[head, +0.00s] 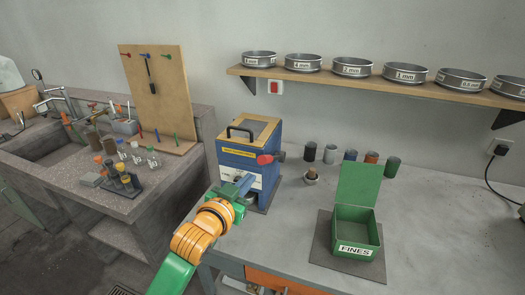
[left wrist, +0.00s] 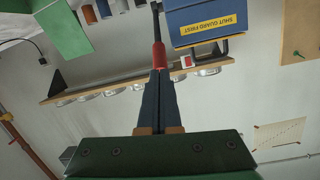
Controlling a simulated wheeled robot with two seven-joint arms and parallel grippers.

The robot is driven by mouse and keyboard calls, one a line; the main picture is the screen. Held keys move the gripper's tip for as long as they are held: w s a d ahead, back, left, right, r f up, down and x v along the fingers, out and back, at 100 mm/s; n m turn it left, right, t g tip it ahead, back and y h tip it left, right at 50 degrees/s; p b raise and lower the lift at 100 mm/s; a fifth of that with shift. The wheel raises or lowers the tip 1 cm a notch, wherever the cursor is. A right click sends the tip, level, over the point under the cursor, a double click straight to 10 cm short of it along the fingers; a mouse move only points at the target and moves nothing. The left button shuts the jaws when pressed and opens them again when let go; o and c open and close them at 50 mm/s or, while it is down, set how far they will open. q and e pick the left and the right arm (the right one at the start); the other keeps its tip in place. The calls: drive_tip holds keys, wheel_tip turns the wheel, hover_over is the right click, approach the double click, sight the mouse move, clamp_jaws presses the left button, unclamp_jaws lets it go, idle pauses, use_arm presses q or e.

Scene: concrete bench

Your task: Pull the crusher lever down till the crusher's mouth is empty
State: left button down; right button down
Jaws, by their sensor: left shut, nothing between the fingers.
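The crusher (head: 237,160) is a blue box with a yellow-framed top and a black handle, standing on the bench. Its lever has a red grip (head: 268,159) at the right of the front; the red grip (left wrist: 158,56) and dark rod also show in the left wrist view. My left gripper (head: 246,180) is in front of the crusher, just below the red grip. In the left wrist view its fingers (left wrist: 158,76) are shut and empty, with their tips lined up at the grip; whether they touch it, I cannot tell. The inside of the mouth is hidden. My right gripper is out of view.
A green FINES box (head: 355,235) with its lid up stands right of the crusher on a dark mat. Several small cups (head: 331,153) stand behind it. A shelf (head: 380,83) of sieves hangs above. A sink bench (head: 120,195) is at left. The bench front between crusher and box is clear.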

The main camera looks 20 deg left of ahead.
use_arm(q)
wheel_tip(320, 180, up, 8)
drive_tip(key=s+d+t, duration=0.1)
drive_tip(key=s, duration=0.1)
drive_tip(key=shift+f+m+t+h, duration=0.15)
drive_tip(key=shift+m+t+h, duration=0.15)
drive_tip(key=shift+w, duration=0.1)
drive_tip(key=p, duration=0.3)
hover_over(265, 159)
drive_tip(key=f, duration=0.1)
drive_tip(key=s+f, duration=0.1)
drive_tip(key=a+f+p, duration=0.1)
drive_tip(key=f, duration=0.1)
drive_tip(key=shift+s, duration=0.2)
drive_tip(key=shift+w+d+f, duration=0.1)
drive_tip(key=shift+f, duration=0.05)
